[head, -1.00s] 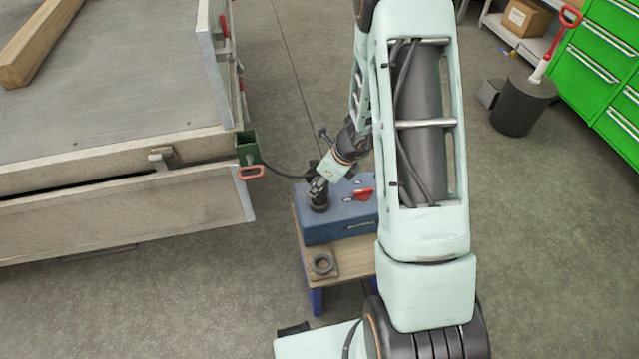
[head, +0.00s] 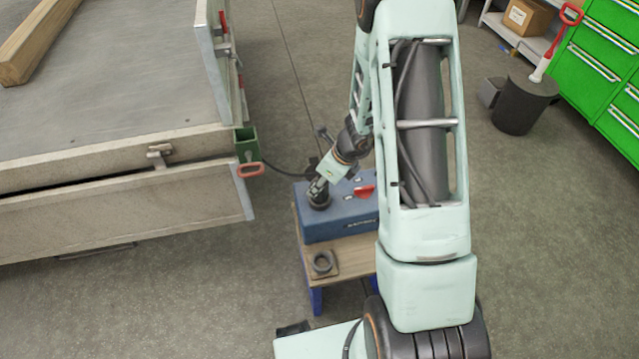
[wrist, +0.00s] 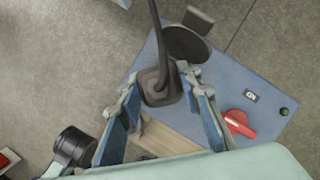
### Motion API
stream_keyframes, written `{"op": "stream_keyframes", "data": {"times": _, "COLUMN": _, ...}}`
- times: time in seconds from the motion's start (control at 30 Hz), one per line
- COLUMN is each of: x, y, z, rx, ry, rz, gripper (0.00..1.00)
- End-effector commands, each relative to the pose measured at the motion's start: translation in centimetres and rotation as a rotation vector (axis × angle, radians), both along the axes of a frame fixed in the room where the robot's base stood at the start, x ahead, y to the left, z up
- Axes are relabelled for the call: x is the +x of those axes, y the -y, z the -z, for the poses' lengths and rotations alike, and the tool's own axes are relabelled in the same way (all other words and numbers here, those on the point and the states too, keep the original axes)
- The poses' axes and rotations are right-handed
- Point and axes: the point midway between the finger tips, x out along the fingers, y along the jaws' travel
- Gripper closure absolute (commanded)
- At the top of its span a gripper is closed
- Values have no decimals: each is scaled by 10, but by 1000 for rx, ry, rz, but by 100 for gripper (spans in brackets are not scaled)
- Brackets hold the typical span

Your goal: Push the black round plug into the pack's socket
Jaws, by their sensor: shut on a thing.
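My gripper (head: 319,187) is at the left end of the blue pack's (head: 335,226) top. In the wrist view its two blue fingers stand either side of the black plug (wrist: 160,91) and are shut on it. A black cable (wrist: 155,28) runs from the plug. The plug is low at the pack's top and looks close to upright. A dark round disc (wrist: 187,43) is beside the plug in the wrist view.
The pack carries a red handle (head: 363,192) and stands on a wooden-topped stand (head: 345,257). The trailer (head: 120,152), with a green box (head: 247,146), is to the left. My arm hides the pack's right side.

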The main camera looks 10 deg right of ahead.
Motion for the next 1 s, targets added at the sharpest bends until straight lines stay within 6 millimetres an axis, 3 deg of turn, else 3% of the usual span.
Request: {"op": "stream_keyframes", "data": {"times": 1.0, "x": 0, "y": 0, "z": 13, "rx": -1, "ry": -1, "rz": 0, "gripper": 78}}
